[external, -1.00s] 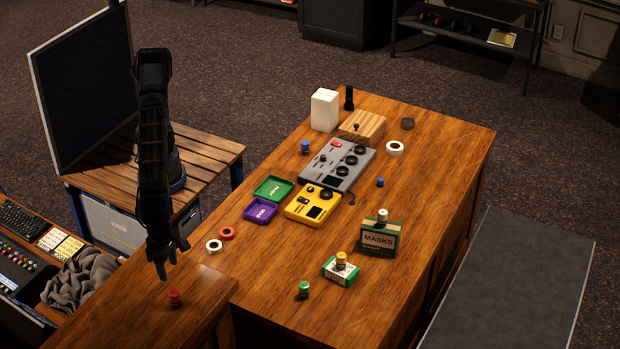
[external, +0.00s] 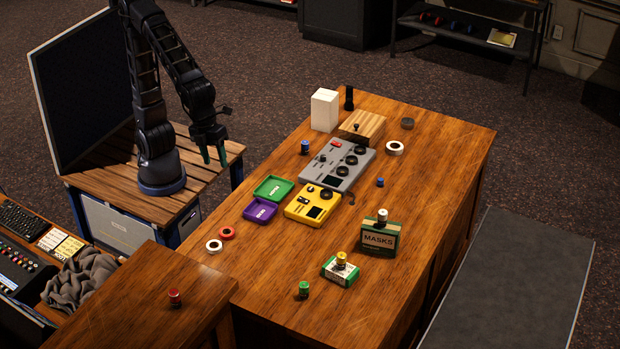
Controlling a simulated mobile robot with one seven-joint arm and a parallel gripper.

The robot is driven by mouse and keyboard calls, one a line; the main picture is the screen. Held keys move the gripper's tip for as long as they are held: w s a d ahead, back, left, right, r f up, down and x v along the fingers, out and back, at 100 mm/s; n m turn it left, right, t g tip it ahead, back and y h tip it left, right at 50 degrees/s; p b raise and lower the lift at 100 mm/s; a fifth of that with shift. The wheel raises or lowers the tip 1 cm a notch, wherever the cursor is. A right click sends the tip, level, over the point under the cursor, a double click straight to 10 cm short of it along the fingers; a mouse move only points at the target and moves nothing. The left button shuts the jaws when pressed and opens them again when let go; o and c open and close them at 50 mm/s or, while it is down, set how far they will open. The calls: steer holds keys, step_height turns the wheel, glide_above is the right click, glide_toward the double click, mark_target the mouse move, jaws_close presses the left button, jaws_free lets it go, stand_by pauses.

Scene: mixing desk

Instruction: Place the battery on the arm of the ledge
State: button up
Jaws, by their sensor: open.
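Several small battery-like cylinders stand upright, and I cannot tell which one the task means. A red one (external: 175,297) stands on the raised wooden section (external: 135,312) at the lower left, which looks like the arm of the ledge. A green one (external: 304,289) and blue ones (external: 304,147) (external: 380,182) stand on the main desk. A yellow one (external: 341,260) is on a small green-white box, and a white one (external: 382,215) is on the MASKS box. My gripper (external: 213,155) is open and empty, fingers down, left of the desk and well away from the red cylinder.
The main desk (external: 270,300) carries a grey mixer (external: 337,165), a yellow device (external: 312,205), green (external: 273,188) and purple (external: 260,210) trays, tape rings (external: 214,246), a white box (external: 324,110) and a wooden block (external: 362,125). A dark panel (external: 80,85) stands behind my arm. The desk's front is mostly clear.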

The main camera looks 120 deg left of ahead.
steer(key=s+a+n+t, duration=0.1)
steer(key=s+a+n, duration=0.8)
steer(key=a, duration=0.5)
steer(key=s+a+f+n, duration=0.2)
steer(key=s+a+n, duration=0.2)
steer(key=s, duration=0.3)
steer(key=s+a+f+n+t, duration=0.1)
steer(key=s+a+f+n, duration=0.2)
steer(key=s+a+n, duration=0.2)
steer(key=shift+s+a+f, duration=0.15)
steer(key=shift+s+a, duration=0.2)
steer(key=shift+s, duration=0.9)
